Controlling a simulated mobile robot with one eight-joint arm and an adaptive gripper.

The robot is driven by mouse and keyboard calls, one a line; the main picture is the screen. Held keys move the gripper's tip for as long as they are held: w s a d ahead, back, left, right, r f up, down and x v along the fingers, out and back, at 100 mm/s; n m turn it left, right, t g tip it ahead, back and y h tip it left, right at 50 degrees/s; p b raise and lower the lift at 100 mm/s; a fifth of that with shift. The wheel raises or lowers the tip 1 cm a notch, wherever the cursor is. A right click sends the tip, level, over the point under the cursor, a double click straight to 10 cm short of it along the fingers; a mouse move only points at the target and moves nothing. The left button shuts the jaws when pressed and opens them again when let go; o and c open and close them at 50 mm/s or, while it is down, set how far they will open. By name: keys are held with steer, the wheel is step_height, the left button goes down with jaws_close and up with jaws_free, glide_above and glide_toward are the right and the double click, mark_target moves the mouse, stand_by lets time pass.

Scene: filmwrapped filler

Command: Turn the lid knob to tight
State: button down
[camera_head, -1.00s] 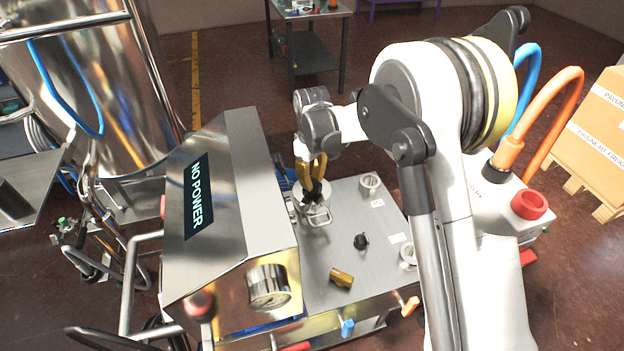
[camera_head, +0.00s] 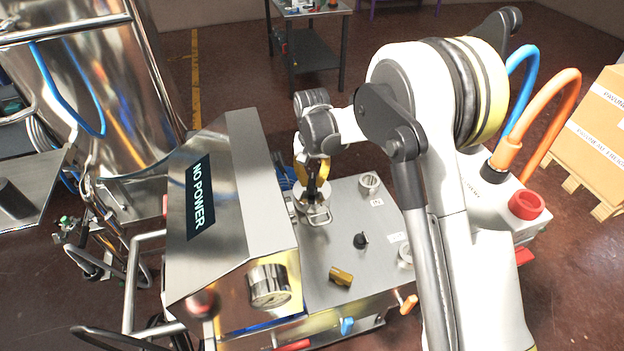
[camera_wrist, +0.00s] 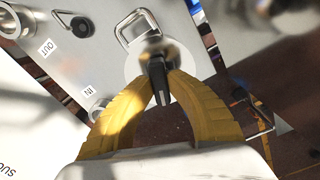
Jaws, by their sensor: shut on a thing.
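The lid knob (camera_wrist: 157,72) is a dark, upright bar standing on a round pale metal lid in the wrist view. My gripper (camera_wrist: 158,88) has yellow fingers closed on the two sides of this knob. In the head view my gripper (camera_head: 316,188) points down at the left side of the steel panel, and the fingers largely hide the knob. A wire bail handle (camera_wrist: 137,24) stands beside the lid, and it also shows in the head view (camera_head: 319,216). No tight mark can be read in these frames.
A slanted housing with a "NO POWER" display (camera_head: 200,196) rises close to the left of my gripper. A side table (camera_head: 313,50) stands behind.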

mark_target(312, 180)
steer(key=m, duration=0.4)
steer(key=shift+m, duration=0.3)
stand_by(0.3)
steer(key=c, duration=1.3)
jaws_free()
step_height(312, 180, up, 12)
